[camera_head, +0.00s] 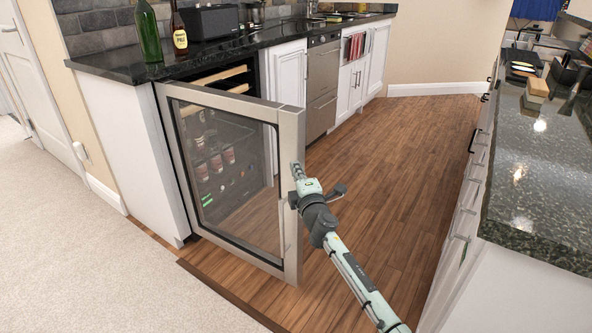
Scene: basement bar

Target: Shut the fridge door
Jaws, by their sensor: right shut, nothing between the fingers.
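The fridge door (232,173) is a glass panel in a steel frame. It stands open, swung out from the fridge (222,80) under the dark counter. Bottles and cans show through the glass. My right gripper (297,170) is shut and empty, at the door's free right edge. I cannot tell whether it touches the frame. My left gripper is not in view.
A dark counter (125,66) above the fridge holds a green bottle (148,32), a brown bottle (179,30) and a black box-shaped appliance (210,20). A dark stone counter (535,170) stands on the right. Clear wooden floor (400,150) lies between.

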